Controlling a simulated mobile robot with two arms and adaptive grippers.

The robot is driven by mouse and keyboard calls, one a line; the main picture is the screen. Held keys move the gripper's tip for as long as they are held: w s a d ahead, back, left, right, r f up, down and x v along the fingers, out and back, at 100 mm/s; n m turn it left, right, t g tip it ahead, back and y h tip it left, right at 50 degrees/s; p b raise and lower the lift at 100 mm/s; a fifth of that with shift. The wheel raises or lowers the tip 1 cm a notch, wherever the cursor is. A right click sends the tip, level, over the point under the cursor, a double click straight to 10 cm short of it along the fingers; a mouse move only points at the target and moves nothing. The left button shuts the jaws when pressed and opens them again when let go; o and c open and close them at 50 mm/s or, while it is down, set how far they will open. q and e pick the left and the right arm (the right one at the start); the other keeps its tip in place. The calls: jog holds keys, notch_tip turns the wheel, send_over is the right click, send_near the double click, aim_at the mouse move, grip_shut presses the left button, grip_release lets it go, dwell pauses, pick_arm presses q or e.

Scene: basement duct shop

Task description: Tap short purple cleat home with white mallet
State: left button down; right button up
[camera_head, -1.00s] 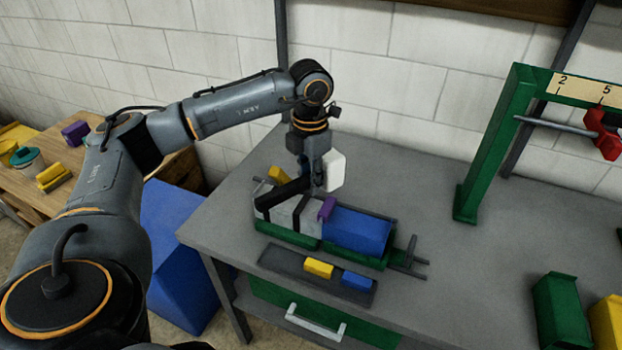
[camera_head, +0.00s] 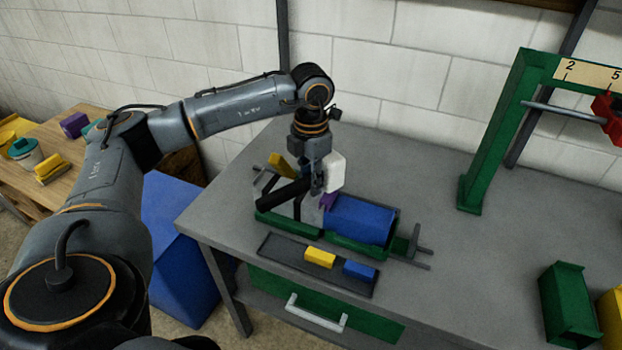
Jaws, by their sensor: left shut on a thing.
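My left gripper (camera_head: 318,188) is shut on the white mallet, whose black handle (camera_head: 284,194) points left and down. The mallet's white head (camera_head: 334,173) is just above the short purple cleat (camera_head: 328,201). I cannot tell whether the head touches the cleat. The cleat sits at the seam between the grey duct piece and the blue duct piece (camera_head: 360,219), and its upper part is partly hidden by the mallet head. Both duct pieces lie in a green cradle (camera_head: 356,247) on the grey bench. My right gripper is not in view.
A dark tray (camera_head: 283,252) in front of the cradle holds a yellow piece (camera_head: 319,258) and a blue piece (camera_head: 359,270). A green frame (camera_head: 487,140) with a scale stands to the right. The bench between cradle and frame is clear.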

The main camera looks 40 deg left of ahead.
pick_arm(q)
jog(key=shift+w+f+b, duration=0.1)
jog(key=shift+f+b, duration=0.3)
jog(key=shift+b, duration=0.05)
jog(key=shift+r, duration=0.25)
dwell(0.4)
jog(key=shift+r+p, duration=0.55)
jog(key=shift+r, duration=0.05)
jog(key=shift+r+p, duration=0.85)
jog(key=shift+r, duration=0.6)
